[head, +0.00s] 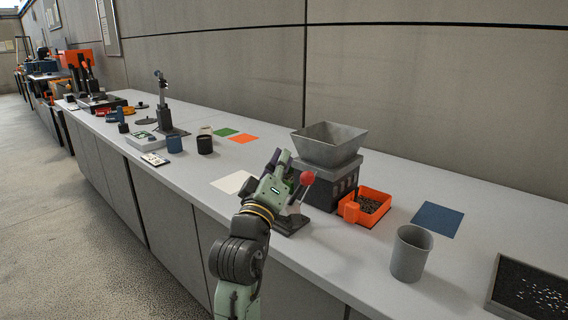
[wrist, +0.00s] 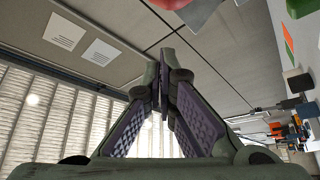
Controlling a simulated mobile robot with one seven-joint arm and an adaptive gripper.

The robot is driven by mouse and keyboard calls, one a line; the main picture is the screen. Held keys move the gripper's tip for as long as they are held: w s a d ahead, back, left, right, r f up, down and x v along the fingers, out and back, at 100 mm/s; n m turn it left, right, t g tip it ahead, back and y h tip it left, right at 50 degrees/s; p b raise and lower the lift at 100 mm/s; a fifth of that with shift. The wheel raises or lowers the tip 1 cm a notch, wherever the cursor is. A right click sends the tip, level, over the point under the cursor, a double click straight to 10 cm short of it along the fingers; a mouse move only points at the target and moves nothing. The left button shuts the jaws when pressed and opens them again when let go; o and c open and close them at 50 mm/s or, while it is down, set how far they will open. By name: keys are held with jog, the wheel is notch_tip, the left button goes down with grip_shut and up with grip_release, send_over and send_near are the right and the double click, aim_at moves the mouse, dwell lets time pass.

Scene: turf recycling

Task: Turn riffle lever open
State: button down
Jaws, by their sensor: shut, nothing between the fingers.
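The riffle box is a dark block with a grey metal hopper (head: 327,146) on top, standing on the counter right of centre. The lever shows a red ball knob (head: 307,178) on a pale arm above a dark base (head: 291,224), in front of the box. My gripper (head: 279,158) is just left of the knob, fingers pointing up and shut with nothing between them. In the wrist view my fingertips (wrist: 164,60) meet, and part of the red knob (wrist: 172,3) shows at the top edge, beyond them. My gripper partly hides the lever arm, and I cannot tell whether it touches it.
An orange bin (head: 372,204) of dark granules sits right of the box. A grey cup (head: 411,254), a blue mat (head: 437,219) and a dark tray (head: 527,290) are farther right. A white sheet (head: 232,182) lies left of my gripper. Dark cups (head: 204,144) stand farther left.

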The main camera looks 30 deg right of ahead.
jog(key=b+v, duration=0.2)
jog(key=v, duration=0.8)
jog(key=shift+w+a+r+b, duration=0.15)
jog(key=shift+r+b, duration=0.1)
jog(key=shift+b, duration=0.15)
